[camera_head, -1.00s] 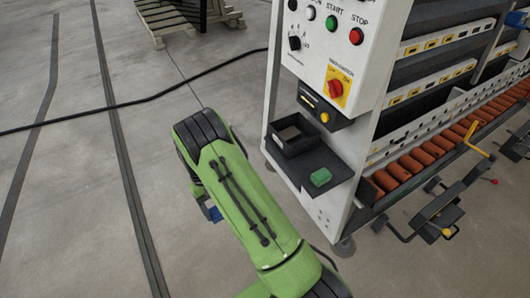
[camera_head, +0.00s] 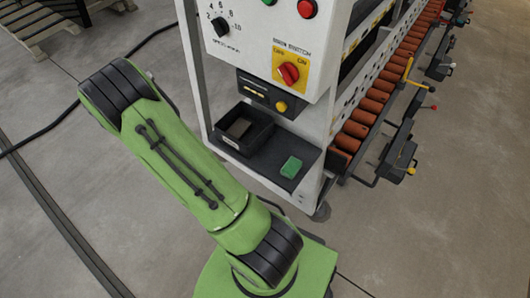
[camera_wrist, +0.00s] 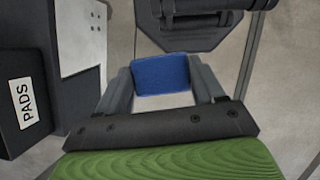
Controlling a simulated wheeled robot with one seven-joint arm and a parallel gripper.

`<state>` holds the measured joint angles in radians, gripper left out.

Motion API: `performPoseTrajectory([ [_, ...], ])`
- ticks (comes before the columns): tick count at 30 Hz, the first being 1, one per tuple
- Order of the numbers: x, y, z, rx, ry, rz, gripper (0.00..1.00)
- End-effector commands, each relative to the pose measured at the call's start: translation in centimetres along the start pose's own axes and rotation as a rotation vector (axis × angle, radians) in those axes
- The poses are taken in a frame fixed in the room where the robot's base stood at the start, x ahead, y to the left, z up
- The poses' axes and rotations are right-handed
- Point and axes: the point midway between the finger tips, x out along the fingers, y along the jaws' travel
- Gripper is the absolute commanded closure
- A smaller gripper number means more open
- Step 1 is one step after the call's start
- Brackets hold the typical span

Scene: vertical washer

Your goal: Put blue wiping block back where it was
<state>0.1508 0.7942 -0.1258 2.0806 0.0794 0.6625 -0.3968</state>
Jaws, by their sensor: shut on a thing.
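The blue wiping block (camera_wrist: 161,75) is between the two fingers of my gripper (camera_wrist: 163,80) in the wrist view. The gripper is shut on it. At the left of the wrist view, a dark box with a white "PADS" label (camera_wrist: 25,104) stands beside the gripper, apart from the block. In the head view, a black open-topped box (camera_head: 243,129) sits on the dark shelf (camera_head: 262,163) of the machine. A green block (camera_head: 291,167) lies on the shelf to the right of that box. My green arm hides the gripper and the blue block in the head view.
Orange rollers (camera_head: 356,129) run back along the right. A black cable (camera_head: 150,40) crosses the open floor.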

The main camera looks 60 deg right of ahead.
Motion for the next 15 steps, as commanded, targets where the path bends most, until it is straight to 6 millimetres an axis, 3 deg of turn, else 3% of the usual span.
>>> performPoseTrajectory([
  [9, 2.7, 2.4, 8.1, -0.101, -0.001, 0.045, 0.76],
  [12, 3.0, 3.1, 9.1, -0.115, -0.001, 0.053, 0.76],
  [15, 3.3, 5.3, 9.7, -0.112, 0.001, 0.055, 0.76],
])
